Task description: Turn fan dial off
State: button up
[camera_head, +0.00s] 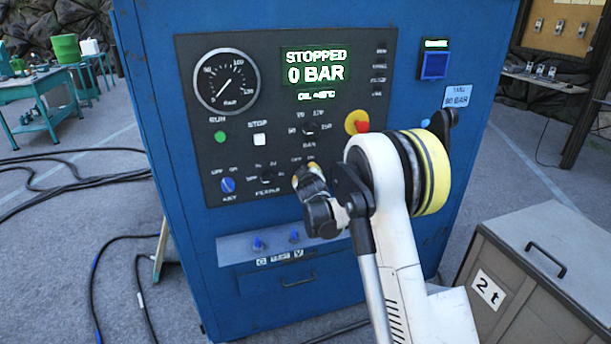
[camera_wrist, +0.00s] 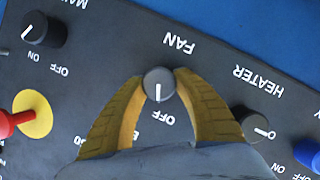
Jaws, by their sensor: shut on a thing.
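The fan dial (camera_wrist: 159,85) is a round dark knob with a white pointer line, below the upside-down FAN label in the wrist view. Its pointer line is directed down toward the OFF label. My gripper (camera_wrist: 161,80) has its two yellow fingers shut on the dial, one on each side. In the head view my gripper (camera_head: 303,178) is at the lower right of the black panel (camera_head: 290,70) on the blue cabinet. The dial is hidden behind my gripper there.
In the wrist view, the heater knob (camera_wrist: 257,123) is close right of my fingers, with a blue knob (camera_wrist: 307,152) beyond. A black knob (camera_wrist: 44,30) and a red knob on a yellow disc (camera_wrist: 32,114) lie left. A grey cabinet (camera_head: 550,265) stands lower right in the head view.

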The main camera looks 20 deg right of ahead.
jog(key=shift+n+h, duration=0.3)
jog(key=shift+n, duration=0.1)
dwell(0.4)
jog(key=o, duration=1.2)
jog(key=v, duration=1.2)
jog(key=shift+a+f, duration=0.1)
jog(key=shift+f, duration=0.1)
jog(key=shift+s+r, duration=0.1)
